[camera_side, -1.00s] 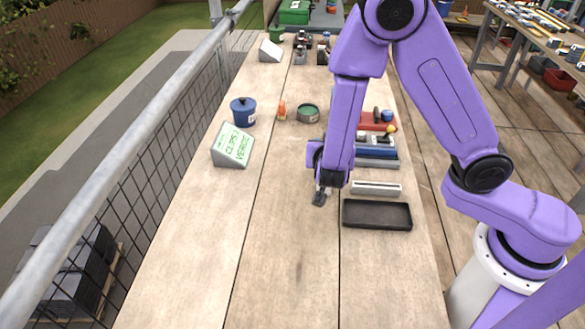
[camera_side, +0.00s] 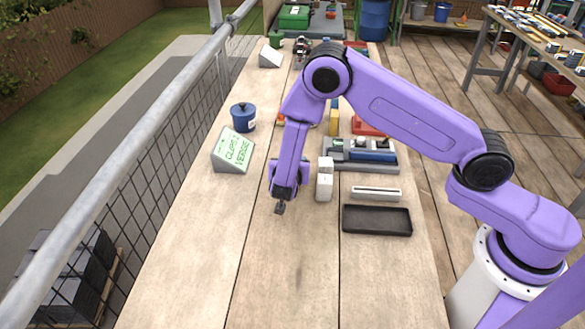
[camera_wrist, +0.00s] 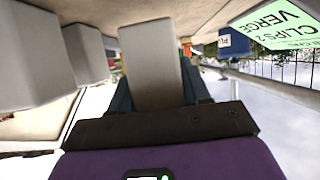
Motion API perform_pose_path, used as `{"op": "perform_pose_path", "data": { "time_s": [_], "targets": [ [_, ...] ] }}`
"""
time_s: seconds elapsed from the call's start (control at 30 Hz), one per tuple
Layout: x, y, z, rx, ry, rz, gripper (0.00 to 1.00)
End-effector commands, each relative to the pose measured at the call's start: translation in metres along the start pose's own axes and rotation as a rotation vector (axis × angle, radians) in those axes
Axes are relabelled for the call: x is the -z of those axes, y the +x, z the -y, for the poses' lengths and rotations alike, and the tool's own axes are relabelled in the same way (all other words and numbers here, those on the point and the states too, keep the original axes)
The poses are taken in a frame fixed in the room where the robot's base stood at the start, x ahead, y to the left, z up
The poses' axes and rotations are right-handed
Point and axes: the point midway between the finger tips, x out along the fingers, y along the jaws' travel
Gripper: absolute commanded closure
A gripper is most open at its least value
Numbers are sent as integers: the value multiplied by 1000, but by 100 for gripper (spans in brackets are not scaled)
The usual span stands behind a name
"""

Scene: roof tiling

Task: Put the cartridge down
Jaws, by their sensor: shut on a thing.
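My gripper (camera_side: 280,207) points down over the middle of the bench, left of two pale blocks. A small dark piece shows at its tip, and I take it to be the cartridge; it is too small to tell its shape or whether it touches the bench.
Two pale blocks (camera_side: 324,187) stand close on the right. Further right are a slotted white block (camera_side: 376,193), a black tray (camera_side: 377,232) and a grey rack (camera_side: 382,164). A sign (camera_side: 233,150) and blue pot (camera_side: 243,117) stand left. The front bench is clear.

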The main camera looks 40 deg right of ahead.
Motion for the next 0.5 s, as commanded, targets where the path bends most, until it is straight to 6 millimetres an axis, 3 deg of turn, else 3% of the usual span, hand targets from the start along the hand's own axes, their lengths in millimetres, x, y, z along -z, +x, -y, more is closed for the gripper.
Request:
{"op": "perform_pose_path", "data": {
  "time_s": [0.2, 0.5],
  "targets": [
    [-19, 8, 0, 0, -2, 0, 84],
    [-20, 9, 0, 0, 0, 0, 84]
  ]
}}
